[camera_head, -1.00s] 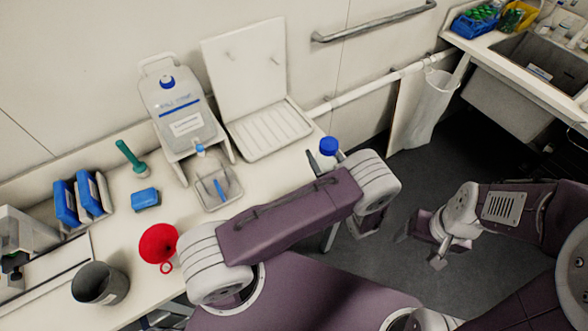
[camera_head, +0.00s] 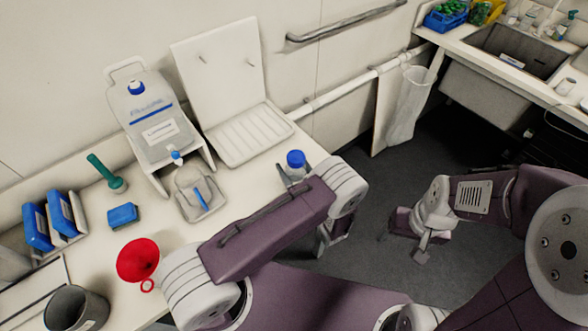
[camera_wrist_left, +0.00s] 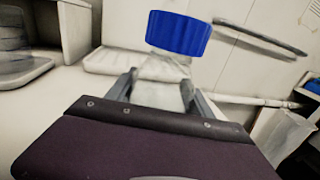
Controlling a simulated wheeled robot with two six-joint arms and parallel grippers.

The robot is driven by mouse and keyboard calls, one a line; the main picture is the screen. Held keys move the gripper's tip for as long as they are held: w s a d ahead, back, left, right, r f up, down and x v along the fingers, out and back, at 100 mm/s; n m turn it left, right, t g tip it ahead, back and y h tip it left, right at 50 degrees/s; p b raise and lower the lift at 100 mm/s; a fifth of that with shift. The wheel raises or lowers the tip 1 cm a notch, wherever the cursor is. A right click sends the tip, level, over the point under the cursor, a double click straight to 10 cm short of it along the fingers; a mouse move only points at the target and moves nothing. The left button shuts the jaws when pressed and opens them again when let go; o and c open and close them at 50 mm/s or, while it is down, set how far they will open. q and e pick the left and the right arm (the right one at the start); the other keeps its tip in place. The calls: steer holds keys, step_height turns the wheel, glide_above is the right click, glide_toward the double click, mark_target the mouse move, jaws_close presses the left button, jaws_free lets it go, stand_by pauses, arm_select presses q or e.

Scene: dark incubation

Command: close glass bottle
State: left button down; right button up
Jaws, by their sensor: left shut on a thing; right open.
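The glass bottle (camera_wrist_left: 160,92) is clear and stands upright between the fingers of my left gripper (camera_wrist_left: 158,90) in the left wrist view. Its blue cap (camera_wrist_left: 178,33) sits at the top of the neck; I cannot tell whether it is tight. In the head view the cap (camera_head: 295,158) shows beyond my left wrist, which hides much of the bottle. My left gripper is shut on the bottle near the counter's right end. My right gripper (camera_head: 421,248) is open and empty, over the dark floor to the right, well apart from the bottle.
A white tank (camera_head: 155,115) stands behind a small tray (camera_head: 205,207) on the counter. A white drying rack (camera_head: 250,135) is behind the bottle. A red funnel (camera_head: 138,258), a blue sponge (camera_head: 123,215) and a grey beaker (camera_head: 75,310) are at left. A sink (camera_head: 515,50) is far right.

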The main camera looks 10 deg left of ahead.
mark_target(300, 180)
arm_select(q)
steer(key=shift+w+d+r, duration=0.1)
steer(key=shift+d+r, duration=0.05)
steer(key=shift+d, duration=0.05)
steer(key=shift+a, duration=0.35)
steer(key=shift+c, duration=2)
jaws_free()
steer(key=shift+s+a, duration=0.15)
steer(key=shift+s, duration=0.05)
steer(key=shift+w+d, duration=0.1)
steer(key=shift+d, duration=0.15)
steer(key=shift+r, duration=0.15)
steer(key=b+v, duration=0.2)
steer(key=v, duration=0.9)
steer(key=shift+s+d, duration=0.25)
steer(key=shift+s, duration=0.2)
